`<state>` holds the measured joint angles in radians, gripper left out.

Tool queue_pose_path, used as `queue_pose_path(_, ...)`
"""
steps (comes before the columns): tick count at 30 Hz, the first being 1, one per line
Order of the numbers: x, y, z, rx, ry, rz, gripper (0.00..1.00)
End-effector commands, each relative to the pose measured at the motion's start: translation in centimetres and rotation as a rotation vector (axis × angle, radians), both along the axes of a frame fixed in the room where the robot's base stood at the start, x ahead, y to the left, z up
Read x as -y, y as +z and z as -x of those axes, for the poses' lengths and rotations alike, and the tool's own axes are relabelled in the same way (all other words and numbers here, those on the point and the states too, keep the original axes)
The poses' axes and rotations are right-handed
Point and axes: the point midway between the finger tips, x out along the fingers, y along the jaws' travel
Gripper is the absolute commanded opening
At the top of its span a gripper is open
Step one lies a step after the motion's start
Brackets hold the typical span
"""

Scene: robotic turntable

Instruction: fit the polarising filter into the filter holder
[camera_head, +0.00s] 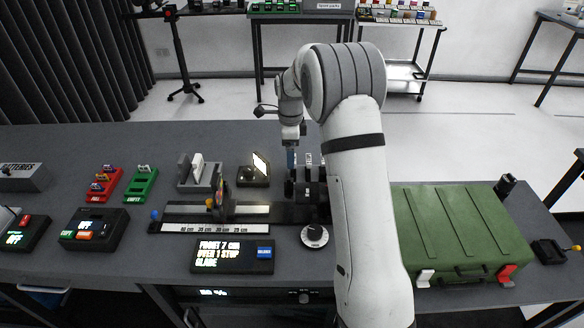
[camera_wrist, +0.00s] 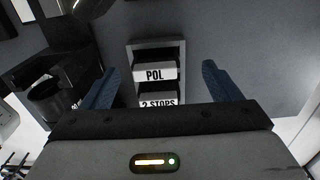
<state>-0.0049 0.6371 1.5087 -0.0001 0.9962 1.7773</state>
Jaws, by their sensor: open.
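My gripper (camera_wrist: 160,70) is open, with one blue finger on each side of a small rack in the wrist view. The rack (camera_wrist: 139,48) holds a block labelled POL (camera_wrist: 155,73), which lies between the fingers with a gap on both sides. A second block labelled 2 STOPS (camera_wrist: 160,102) sits nearer my gripper body, partly hidden by it. In the head view my gripper (camera_head: 292,157) points down at the back of the bench, beside the dark equipment. I cannot make out the filter holder for certain.
A dark device with a round opening (camera_wrist: 45,96) stands close to the left finger. In the head view a rail with a scale (camera_head: 200,228), a display (camera_head: 232,254) and a dial (camera_head: 314,236) are in front. A green case (camera_head: 462,232) fills the right.

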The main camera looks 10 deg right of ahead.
Motion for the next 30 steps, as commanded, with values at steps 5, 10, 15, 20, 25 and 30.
queue_pose_path(5,0.3,-1.9,0.4,-0.004,0.0,0.0,0.84)
queue_pose_path(10,0.7,-4.6,0.8,-0.003,0.002,0.0,0.84)
queue_pose_path(15,0.7,-5.9,0.8,-0.001,0.003,0.0,0.84)
queue_pose_path(20,0.6,-6.0,0.8,0.0,0.003,0.0,0.84)
queue_pose_path(25,0.6,-6.0,0.8,0.0,0.004,0.0,0.74)
queue_pose_path(30,0.6,-6.0,0.8,0.0,0.004,0.0,0.6)
